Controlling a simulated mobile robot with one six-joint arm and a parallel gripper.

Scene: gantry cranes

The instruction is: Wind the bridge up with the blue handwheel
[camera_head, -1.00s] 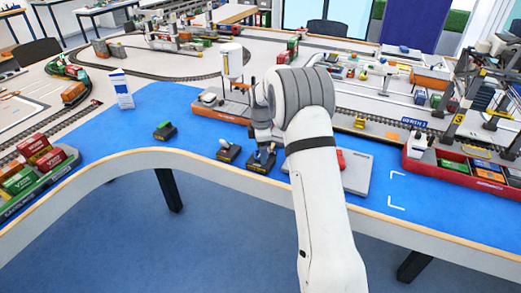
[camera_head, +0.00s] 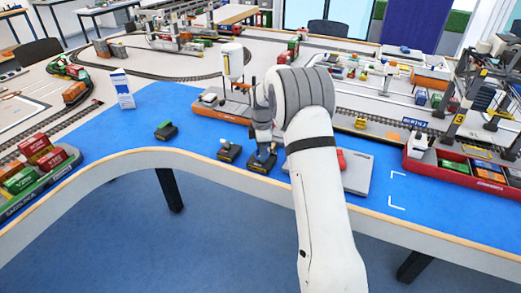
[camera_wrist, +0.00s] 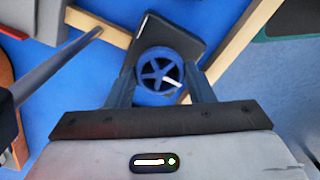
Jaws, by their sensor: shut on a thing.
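The blue handwheel (camera_wrist: 160,72) is a spoked wheel on a dark box (camera_wrist: 173,36), with a pale mark or knob at its lower right in the wrist view. My gripper (camera_wrist: 160,82) has one finger on each side of the wheel and is shut on its rim. In the head view the handwheel's box (camera_head: 260,160) stands on the blue table area, and my arm comes down on it from above. My arm hides part of the wheel there. The bridge cannot be made out with certainty in these views.
Another small dark box with a pale knob (camera_head: 228,151) stands just left. A grey plate (camera_head: 357,173) with a red part lies right of my arm. A red tray of containers (camera_head: 460,168) stands at the right.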

